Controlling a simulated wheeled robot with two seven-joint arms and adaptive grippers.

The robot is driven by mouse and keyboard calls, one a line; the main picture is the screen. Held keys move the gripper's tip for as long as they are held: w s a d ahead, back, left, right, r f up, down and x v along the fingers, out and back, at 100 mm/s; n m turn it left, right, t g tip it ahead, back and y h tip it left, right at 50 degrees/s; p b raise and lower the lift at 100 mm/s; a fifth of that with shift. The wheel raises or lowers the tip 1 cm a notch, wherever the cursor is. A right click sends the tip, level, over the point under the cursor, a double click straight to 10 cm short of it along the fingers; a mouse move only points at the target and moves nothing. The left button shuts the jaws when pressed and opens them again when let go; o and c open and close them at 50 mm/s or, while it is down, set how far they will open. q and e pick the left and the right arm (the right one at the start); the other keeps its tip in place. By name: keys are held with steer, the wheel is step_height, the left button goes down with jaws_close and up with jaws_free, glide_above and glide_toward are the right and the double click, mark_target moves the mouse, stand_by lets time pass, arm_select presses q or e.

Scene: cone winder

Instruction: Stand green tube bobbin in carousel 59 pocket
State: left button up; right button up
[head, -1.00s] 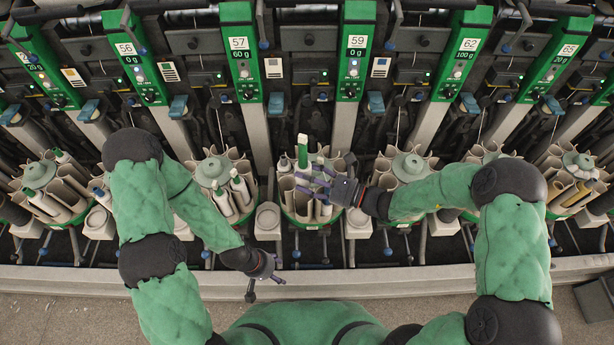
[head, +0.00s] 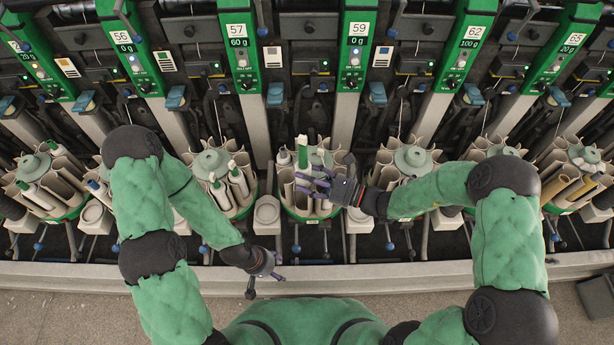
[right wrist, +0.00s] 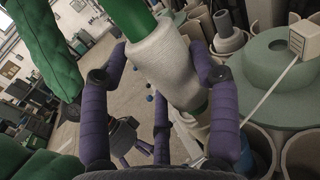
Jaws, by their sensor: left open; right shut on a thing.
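The green tube bobbin, a green tube wound with white yarn, shows its green top (head: 302,142) in the head view and its white winding (right wrist: 165,75) in the right wrist view. My right gripper (head: 308,183) is shut on it, with purple fingers (right wrist: 160,82) around the winding. The bobbin is at the carousel (head: 300,212) below the 59 sign (head: 360,29), over its left side. Its lower end is close to the pockets; I cannot tell whether it is inside one. My left gripper (head: 264,272) is open and empty, in front of the machine's edge.
The neighbouring carousel (head: 232,211) at the left holds several bobbins. Another carousel (head: 405,160) stands at the right. Small grey boxes (head: 267,212) stand between carousels. A long metal rail (head: 400,265) runs along the front, with bare floor (head: 60,315) before it.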

steer(key=shift+f+b, duration=0.55)
steer(key=shift+f, duration=0.2)
steer(key=o, duration=1.3)
steer(key=shift+c, duration=0.2)
steer(key=v, duration=1.2)
